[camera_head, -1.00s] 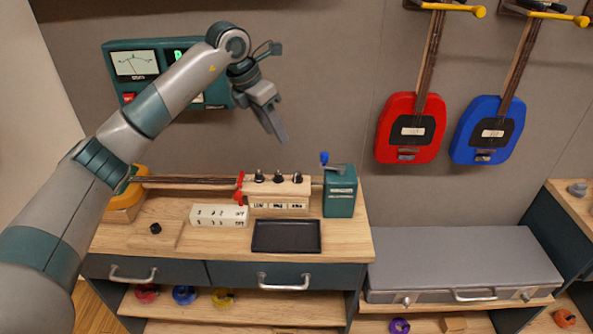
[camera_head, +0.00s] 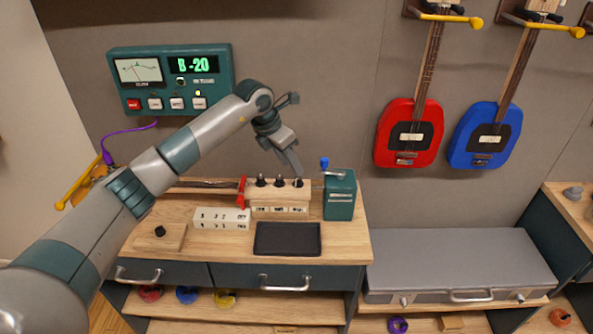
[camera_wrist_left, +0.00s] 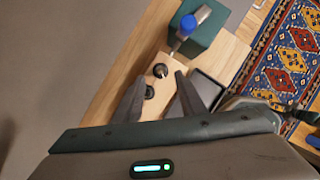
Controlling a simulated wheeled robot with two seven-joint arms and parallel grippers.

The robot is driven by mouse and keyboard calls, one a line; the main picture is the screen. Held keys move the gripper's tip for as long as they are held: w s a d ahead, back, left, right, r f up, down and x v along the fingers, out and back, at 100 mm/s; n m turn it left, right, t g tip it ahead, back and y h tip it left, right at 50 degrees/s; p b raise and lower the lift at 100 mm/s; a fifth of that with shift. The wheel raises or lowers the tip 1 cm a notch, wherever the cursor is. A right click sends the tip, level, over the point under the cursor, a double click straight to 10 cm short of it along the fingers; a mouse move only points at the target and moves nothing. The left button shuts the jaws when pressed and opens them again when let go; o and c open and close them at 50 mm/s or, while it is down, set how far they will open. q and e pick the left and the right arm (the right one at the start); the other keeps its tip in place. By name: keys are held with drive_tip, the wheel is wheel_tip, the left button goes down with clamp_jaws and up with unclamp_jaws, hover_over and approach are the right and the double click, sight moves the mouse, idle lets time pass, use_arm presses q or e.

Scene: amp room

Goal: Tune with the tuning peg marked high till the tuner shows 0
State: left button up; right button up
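The teal tuner (camera_head: 170,80) on the wall reads B -20 in green. Three black tuning pegs stand in a row on the wooden headstock block (camera_head: 280,197); the small labels below them are too blurred to read. My left gripper (camera_head: 297,172) points down just above the rightmost peg (camera_head: 298,183). In the left wrist view, my left gripper (camera_wrist_left: 160,80) is open, with one peg (camera_wrist_left: 160,70) just beyond and between its fingertips and another peg (camera_wrist_left: 149,92) seen between the fingers. I cannot tell whether the fingers touch a peg. My right gripper is out of view.
A teal box with a blue-knobbed crank (camera_head: 339,195) stands right of the block. A black tray (camera_head: 287,238) and a white labelled block (camera_head: 222,218) lie in front. Red (camera_head: 410,132) and blue (camera_head: 488,134) guitars hang on the wall.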

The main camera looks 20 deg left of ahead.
sight(296, 178)
use_arm(q)
drive_tip(key=p+x, duration=0.1)
drive_tip(key=x, duration=0.4)
drive_tip(key=shift+w+d+f, duration=0.15)
drive_tip(key=shift+w+f, duration=0.05)
drive_tip(key=shift+f, duration=0.4)
clamp_jaws()
